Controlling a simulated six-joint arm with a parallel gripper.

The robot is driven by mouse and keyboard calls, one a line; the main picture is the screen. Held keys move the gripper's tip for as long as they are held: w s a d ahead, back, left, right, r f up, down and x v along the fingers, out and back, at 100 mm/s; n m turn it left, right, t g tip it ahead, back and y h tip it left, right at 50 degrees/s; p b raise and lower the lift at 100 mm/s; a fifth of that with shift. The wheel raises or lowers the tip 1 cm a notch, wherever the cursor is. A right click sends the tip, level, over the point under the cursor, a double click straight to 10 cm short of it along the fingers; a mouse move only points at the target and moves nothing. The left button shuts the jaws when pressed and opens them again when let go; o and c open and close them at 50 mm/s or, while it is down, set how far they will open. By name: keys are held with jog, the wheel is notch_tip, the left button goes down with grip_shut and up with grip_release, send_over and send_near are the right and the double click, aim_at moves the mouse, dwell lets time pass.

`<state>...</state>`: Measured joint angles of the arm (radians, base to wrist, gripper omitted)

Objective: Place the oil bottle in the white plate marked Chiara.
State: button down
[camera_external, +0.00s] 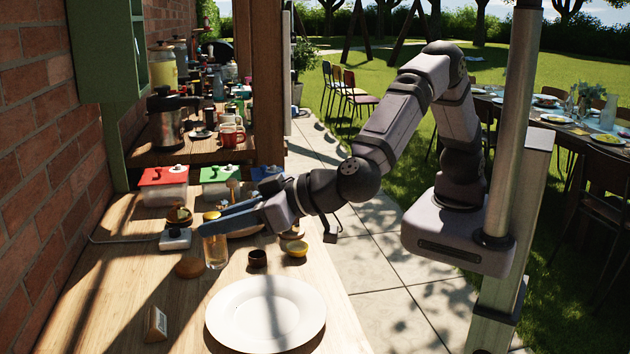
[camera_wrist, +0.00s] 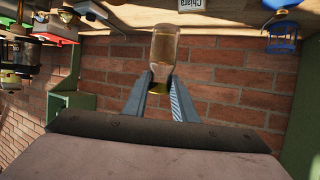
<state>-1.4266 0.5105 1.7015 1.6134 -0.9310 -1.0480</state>
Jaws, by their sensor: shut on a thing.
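The oil bottle (camera_external: 216,252), clear with golden liquid, stands upright in my gripper (camera_external: 214,222), which is shut on its upper part. In the wrist view the bottle (camera_wrist: 163,44) sits between the two fingertips (camera_wrist: 162,84). I cannot tell if its base touches the wooden table. A large white plate (camera_external: 265,312) lies empty at the table's front, to the right of and nearer than the bottle. A small card stand (camera_external: 156,324) is left of the plate, its writing unreadable there. A card reading "Chiara" (camera_wrist: 193,4) shows at the wrist view's top edge.
A round wooden piece (camera_external: 189,266) is close left of the bottle. A small dark cup (camera_external: 257,258) and a yellow bowl (camera_external: 294,248) stand to its right. Red-lidded (camera_external: 164,184) and green-lidded (camera_external: 220,181) containers stand behind. A brick wall (camera_external: 40,190) bounds the left.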

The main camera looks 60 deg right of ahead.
aim_at(220, 248)
jog(key=s, duration=0.1)
jog(key=s+f, duration=0.1)
jog(key=s, duration=0.1)
jog(key=s+f, duration=0.1)
jog(key=s, duration=0.1)
jog(key=shift+d+f, duration=0.2)
jog(key=shift+d, duration=0.05)
jog(key=w+d+m+t+h, duration=0.1)
jog(key=w+d+m+h, duration=0.2)
jog(key=d, duration=0.4)
jog(key=shift+h, duration=0.4)
jog(key=shift+s+a+f+p, duration=0.1)
jog(key=shift+s+f+p, duration=0.05)
jog(key=shift+f, duration=1.55)
jog(key=shift+s+f+p, duration=0.15)
jog(key=shift+f+p, duration=0.05)
jog(key=shift+f, duration=1.55)
jog(key=shift+s+a+f+p, duration=0.1)
jog(key=shift+s+f+p, duration=0.05)
jog(key=shift+f, duration=1.55)
jog(key=shift+f, duration=0.2)
jog(key=c, duration=1.5)
grip_release()
jog(key=shift+o, duration=0.2)
jog(key=shift+r, duration=0.1)
